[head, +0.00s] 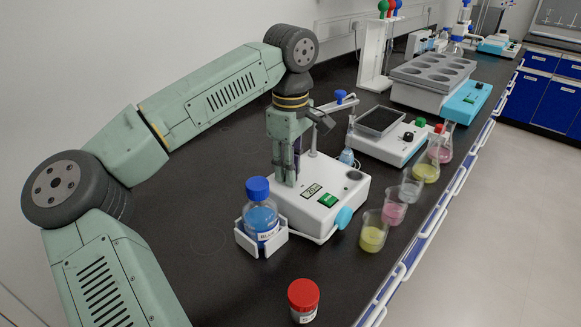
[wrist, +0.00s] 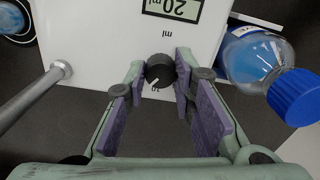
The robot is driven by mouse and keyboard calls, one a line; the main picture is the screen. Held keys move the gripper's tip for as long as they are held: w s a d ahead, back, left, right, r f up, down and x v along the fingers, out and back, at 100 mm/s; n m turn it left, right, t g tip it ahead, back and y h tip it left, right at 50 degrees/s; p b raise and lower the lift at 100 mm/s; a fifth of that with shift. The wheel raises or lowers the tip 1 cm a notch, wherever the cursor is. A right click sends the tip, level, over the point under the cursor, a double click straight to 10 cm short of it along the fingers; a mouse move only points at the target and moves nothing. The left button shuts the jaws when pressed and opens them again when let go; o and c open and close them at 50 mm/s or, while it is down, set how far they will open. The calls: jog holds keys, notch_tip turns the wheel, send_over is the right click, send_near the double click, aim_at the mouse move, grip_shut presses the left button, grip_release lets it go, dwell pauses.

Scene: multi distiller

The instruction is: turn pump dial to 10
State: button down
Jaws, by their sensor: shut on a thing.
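The white pump (head: 283,206) stands on the dark bench below my arm. Its small display (head: 311,190) shows in the head view; in the wrist view the display (wrist: 173,10) reads 20 ml, upside down. The black dial (wrist: 160,70) has a white pointer mark toward its lower left in the wrist view, with small print beside it. My gripper (head: 288,178) points straight down at the pump. In the wrist view its purple-padded fingers (wrist: 160,80) are on either side of the dial, shut on it. In the head view the fingers hide the dial.
A blue-capped bottle (head: 261,218) stands in a white holder beside the pump. A red-capped jar (head: 303,298) is in front. Beakers (head: 373,235) and flasks line the right bench edge. A hotplate (head: 382,122) and white-grey rack (head: 433,75) stand behind.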

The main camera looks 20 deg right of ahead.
jog(key=n+b, duration=0.1)
jog(key=n, duration=0.5)
jog(key=shift+n, duration=0.4)
dwell(0.4)
jog(key=c, duration=1.3)
grip_release()
notch_tip(320, 180, up, 12)
jog(key=shift+r, duration=0.1)
